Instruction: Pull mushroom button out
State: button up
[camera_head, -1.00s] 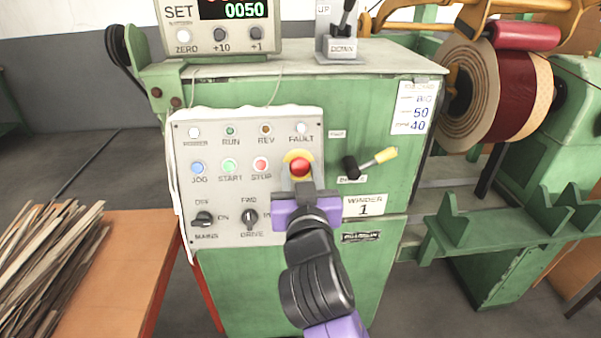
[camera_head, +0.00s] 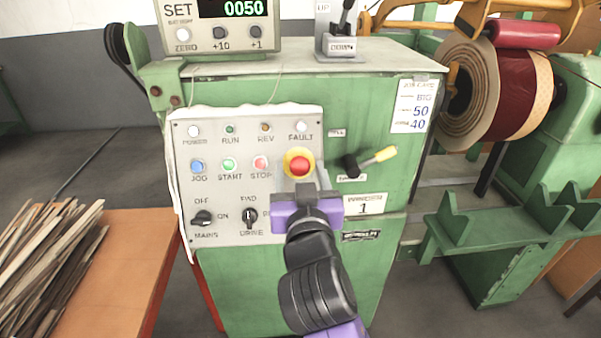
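The red mushroom button (camera_head: 299,165) sits on a yellow round base at the right of the white control panel (camera_head: 215,215), under the FAULT lamp. My gripper (camera_head: 303,186) is in front of the panel, just below the button in the picture. Its dark fingers point up toward the button, with the purple body behind them. The button's red face and most of the yellow ring show clear of the fingers. The fingers look apart from the button, but their depth and the gap between them are hard to make out.
Lamps, push buttons and two rotary knobs, MAINS (camera_head: 203,218) and DRIVE (camera_head: 249,216), share the panel. A lever with a yellow grip (camera_head: 384,154) juts out to the right. A table with wood strips (camera_head: 50,260) stands at left.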

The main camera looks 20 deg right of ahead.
jog(key=v, duration=0.8)
jog(key=shift+b, duration=0.45)
